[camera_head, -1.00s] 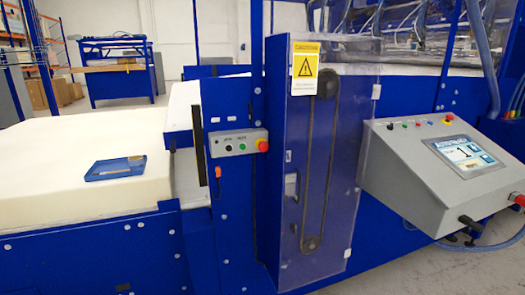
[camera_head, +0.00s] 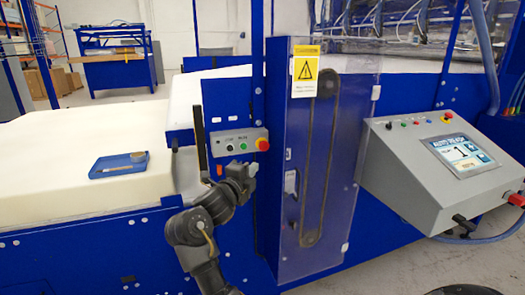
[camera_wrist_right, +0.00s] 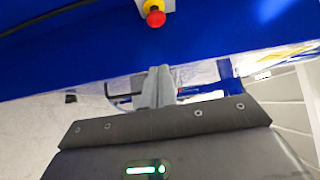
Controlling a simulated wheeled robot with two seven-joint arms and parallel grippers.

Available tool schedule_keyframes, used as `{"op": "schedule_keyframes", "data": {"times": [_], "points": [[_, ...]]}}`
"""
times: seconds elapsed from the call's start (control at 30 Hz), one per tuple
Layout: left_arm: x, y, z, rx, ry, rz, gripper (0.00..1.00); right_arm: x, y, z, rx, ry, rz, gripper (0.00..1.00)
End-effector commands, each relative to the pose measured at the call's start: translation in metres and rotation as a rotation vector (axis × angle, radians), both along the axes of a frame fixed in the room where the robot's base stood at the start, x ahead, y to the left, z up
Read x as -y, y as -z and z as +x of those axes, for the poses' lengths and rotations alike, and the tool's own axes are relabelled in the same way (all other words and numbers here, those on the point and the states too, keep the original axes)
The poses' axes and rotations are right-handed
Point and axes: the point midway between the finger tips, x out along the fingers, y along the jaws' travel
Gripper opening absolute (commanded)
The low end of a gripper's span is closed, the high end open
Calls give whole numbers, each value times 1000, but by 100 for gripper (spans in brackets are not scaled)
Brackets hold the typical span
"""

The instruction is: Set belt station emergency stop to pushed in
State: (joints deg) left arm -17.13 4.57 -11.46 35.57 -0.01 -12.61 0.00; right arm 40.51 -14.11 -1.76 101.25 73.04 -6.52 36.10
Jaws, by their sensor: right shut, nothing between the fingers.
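The belt station emergency stop (camera_head: 262,144) is a red mushroom button on a yellow base, at the right end of a small grey control box (camera_head: 232,146) on the blue machine frame. It also shows at the top of the right wrist view (camera_wrist_right: 154,14). My right gripper (camera_head: 250,170) is just below the box and the button in the head view, shut and empty. Its closed fingers (camera_wrist_right: 158,85) point toward the blue frame below the button in the wrist view, apart from the button. Whether the button is pushed in cannot be told. My left gripper is not in view.
A clear guard with a belt and warning sign (camera_head: 304,76) stands right of the button. A grey console (camera_head: 430,170) with a screen and its own red button (camera_head: 448,115) is farther right. A foam block (camera_head: 60,170) with a blue tray (camera_head: 118,165) lies left.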

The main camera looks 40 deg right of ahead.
Motion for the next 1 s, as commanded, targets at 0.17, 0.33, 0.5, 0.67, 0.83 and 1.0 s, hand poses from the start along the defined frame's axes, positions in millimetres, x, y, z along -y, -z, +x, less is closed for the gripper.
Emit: {"op": "schedule_keyframes", "data": {"times": [0.17,0.33,0.5,0.67,0.83,1.0], "points": [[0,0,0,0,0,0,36,1,-2,-2,15,7,13,0],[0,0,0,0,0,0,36,1,-2,-2,13,6,11,0],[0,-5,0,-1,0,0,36,10,-4,3,10,6,8,0],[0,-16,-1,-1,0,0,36,35,-6,14,7,7,4,0],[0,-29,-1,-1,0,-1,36,69,-7,30,7,8,4,0],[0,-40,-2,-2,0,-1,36,94,-6,48,5,4,7,0]]}}
